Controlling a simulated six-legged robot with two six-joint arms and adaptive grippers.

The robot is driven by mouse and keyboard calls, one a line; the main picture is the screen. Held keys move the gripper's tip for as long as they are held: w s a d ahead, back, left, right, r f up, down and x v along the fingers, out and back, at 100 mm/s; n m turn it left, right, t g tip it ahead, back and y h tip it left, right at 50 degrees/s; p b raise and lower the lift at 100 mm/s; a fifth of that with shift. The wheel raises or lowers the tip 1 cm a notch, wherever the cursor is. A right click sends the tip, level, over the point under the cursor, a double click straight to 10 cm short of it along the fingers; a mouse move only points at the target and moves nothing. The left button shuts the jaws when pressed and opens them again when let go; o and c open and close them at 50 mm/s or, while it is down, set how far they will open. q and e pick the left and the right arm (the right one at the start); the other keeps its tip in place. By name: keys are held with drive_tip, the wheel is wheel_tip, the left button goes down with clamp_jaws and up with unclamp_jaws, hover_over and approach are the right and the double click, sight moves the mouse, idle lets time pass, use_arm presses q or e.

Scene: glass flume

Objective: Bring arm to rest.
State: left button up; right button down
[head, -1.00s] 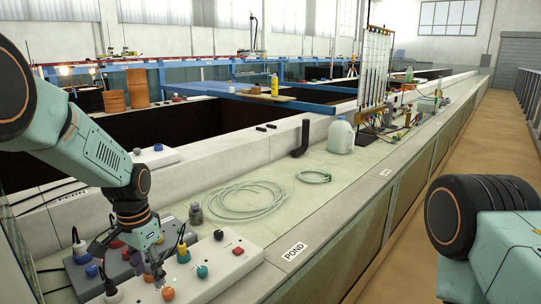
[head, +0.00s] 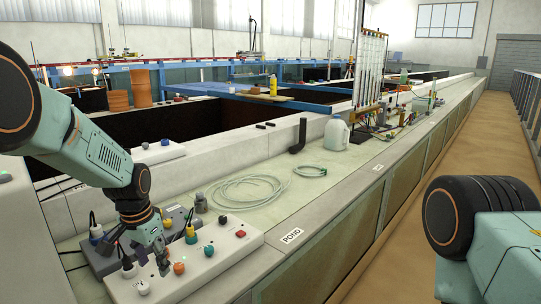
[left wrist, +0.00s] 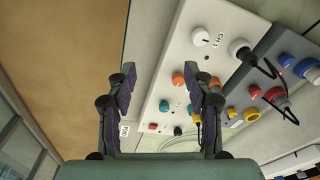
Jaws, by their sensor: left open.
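My left gripper (head: 152,260) is open and empty. In the head view it hangs over the near-left part of a white control box (head: 228,252), just left of an orange knob (head: 179,268). The box also bears a teal knob (head: 208,250), a red switch (head: 240,234), a black knob (head: 222,219) and a white knob (head: 143,287). In the left wrist view both fingers of the left gripper (left wrist: 160,88) stand apart, with box and counter between them and no object held. The right finger overlaps the white box (left wrist: 183,62) in the picture; contact cannot be told. My right gripper is out of view.
A grey box (head: 100,262) with plugs and cables adjoins the white box. The floor (head: 400,235) to the right is clear.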

use_arm(q)
drive_tip(key=s+d+f+n+t+b, duration=0.1)
drive_tip(key=s+d+f+n, duration=0.1)
drive_tip(key=s+f, duration=0.45)
drive_tip(key=s+d+f+n+t+b, duration=0.15)
drive_tip(key=s+f, duration=0.25)
drive_tip(key=f, duration=0.6)
drive_tip(key=s+f+n+g+b, duration=0.1)
drive_tip(key=s+f, duration=0.5)
drive_tip(key=s, duration=0.8)
drive_tip(key=s+d+f+g+b, duration=0.1)
drive_tip(key=s+f+g+b, duration=0.2)
drive_tip(key=s, duration=1.2)
wheel_tip(320, 180, down, 3)
drive_tip(key=shift+d+f+n+b, duration=0.2)
drive_tip(key=shift+n+b, duration=0.15)
drive_tip(key=shift+b, duration=0.4)
drive_tip(key=shift+s+a, duration=0.1)
